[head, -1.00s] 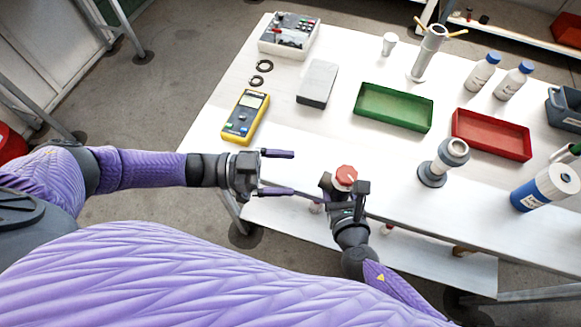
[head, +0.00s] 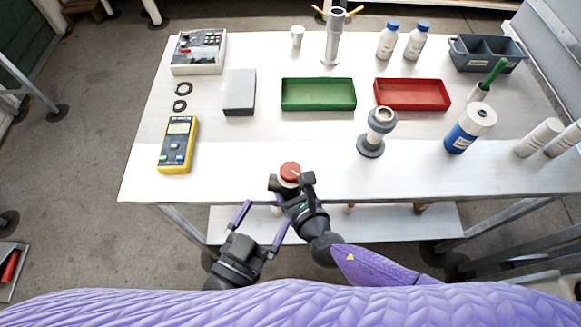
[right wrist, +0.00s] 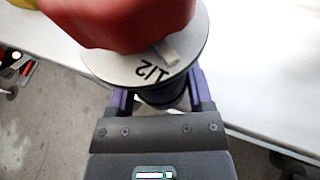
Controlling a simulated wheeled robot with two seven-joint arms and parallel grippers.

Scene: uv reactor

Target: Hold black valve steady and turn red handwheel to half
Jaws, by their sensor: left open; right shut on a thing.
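The red handwheel (head: 290,170) stands at the front edge of the table in the head view. In the right wrist view, the red handwheel (right wrist: 120,22) sits over a pale dial (right wrist: 125,72) marked 1/2. A light pointer lies close to that mark; I cannot tell if it lines up exactly. The black valve (right wrist: 163,97) is a dark body under the dial, mostly hidden. My right gripper (right wrist: 160,103) is shut on it, its fingers on either side. My left gripper (head: 268,213) is open and empty, left of and nearer me than the handwheel, its fingers pointing toward the table.
A yellow multimeter (head: 178,146), a grey block (head: 239,93), a green tray (head: 318,107) and a red tray (head: 447,107) lie on the table. A grey flanged fitting (head: 371,148) stands right of the handwheel. The white tabletop (head: 240,175) left of the handwheel is clear.

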